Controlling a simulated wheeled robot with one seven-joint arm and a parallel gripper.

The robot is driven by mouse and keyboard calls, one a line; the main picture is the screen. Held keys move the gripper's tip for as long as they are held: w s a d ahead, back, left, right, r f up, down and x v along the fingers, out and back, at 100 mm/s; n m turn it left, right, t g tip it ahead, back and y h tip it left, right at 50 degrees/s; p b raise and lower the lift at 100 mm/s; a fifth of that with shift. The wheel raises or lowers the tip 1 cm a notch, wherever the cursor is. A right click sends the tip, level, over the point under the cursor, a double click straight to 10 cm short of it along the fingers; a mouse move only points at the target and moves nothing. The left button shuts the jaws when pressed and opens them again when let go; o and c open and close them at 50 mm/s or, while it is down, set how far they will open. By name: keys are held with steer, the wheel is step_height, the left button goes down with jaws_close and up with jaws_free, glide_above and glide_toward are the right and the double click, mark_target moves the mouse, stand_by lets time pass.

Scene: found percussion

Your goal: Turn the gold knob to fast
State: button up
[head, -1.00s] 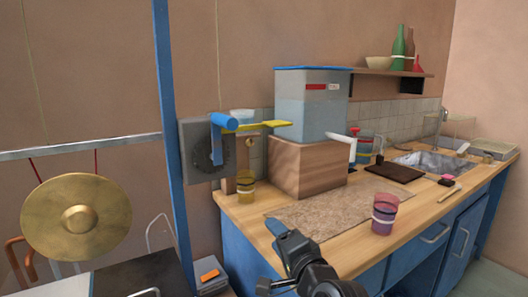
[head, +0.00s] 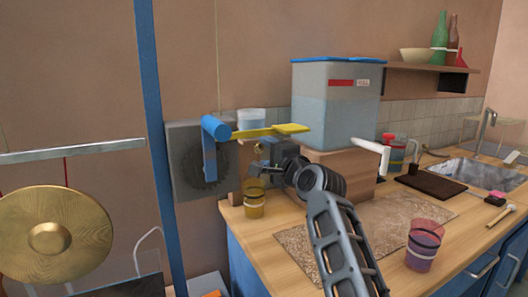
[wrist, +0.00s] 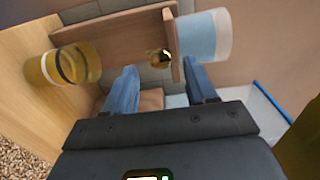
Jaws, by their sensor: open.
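The gold knob (wrist: 161,60) is a small shiny ball on the face of a wooden board (wrist: 120,52). In the wrist view it lies ahead of my gripper (wrist: 161,78), in the gap between the two blue fingertips. The fingers are apart, and I see no clear contact with the knob. In the head view my gripper (head: 266,156) is at the wooden post behind the yellow cup, and it largely hides the knob. I cannot read any speed marking.
A yellow cup (head: 254,203) stands close below my gripper, and it also shows in the wrist view (wrist: 64,66). A blue-white cup (wrist: 207,36) sits on the board's other side. A yellow paddle (head: 290,129), blue handle (head: 215,128) and water tank (head: 335,105) are close by.

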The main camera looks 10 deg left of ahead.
mark_target(258, 147)
steer(key=shift+x, duration=1.4)
steer(key=shift+c, duration=0.4)
steer(key=c, duration=1)
steer(key=shift+o, duration=0.2)
